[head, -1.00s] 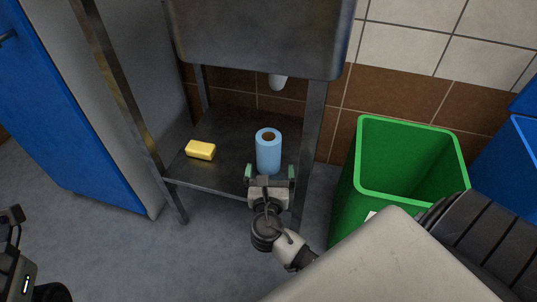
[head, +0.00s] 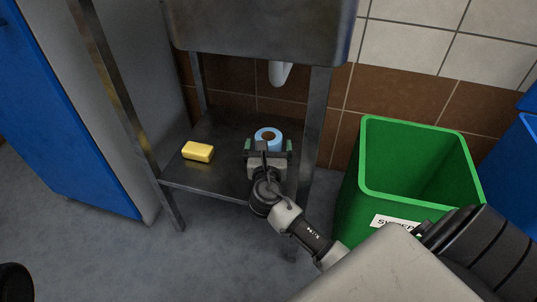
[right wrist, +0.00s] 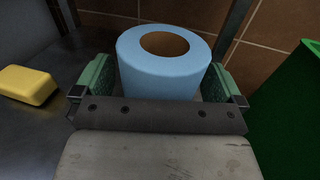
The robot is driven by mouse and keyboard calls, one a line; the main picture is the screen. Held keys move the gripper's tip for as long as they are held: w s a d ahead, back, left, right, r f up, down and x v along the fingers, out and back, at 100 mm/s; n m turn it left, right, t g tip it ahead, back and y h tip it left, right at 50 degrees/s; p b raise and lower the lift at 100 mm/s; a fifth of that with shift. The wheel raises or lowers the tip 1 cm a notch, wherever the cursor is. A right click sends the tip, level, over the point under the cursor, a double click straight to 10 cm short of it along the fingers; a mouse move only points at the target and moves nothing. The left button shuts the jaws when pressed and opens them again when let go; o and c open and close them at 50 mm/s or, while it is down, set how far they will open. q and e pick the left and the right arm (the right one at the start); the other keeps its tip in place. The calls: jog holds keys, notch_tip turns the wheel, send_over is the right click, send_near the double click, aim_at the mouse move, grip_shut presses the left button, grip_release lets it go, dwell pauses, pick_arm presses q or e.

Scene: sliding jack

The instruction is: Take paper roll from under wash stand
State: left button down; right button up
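The blue paper roll (head: 268,134) stands upright on the lower shelf (head: 216,183) of the metal wash stand (head: 262,40). In the head view my right gripper (head: 268,147) is in front of the roll and hides most of it. In the right wrist view the roll (right wrist: 165,62) stands between the two green finger pads of the gripper (right wrist: 160,82), which are open. A small gap shows on the left side of the roll; whether the right pad touches it I cannot tell. My left gripper is not in the head view.
A yellow sponge (head: 197,151) lies on the shelf left of the roll. A stand leg is close right of my right gripper. A green bin (head: 372,190) stands to the right, a blue cabinet (head: 62,120) to the left. A drain pipe (head: 279,72) hangs above.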

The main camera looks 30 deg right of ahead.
jog(key=c, duration=1)
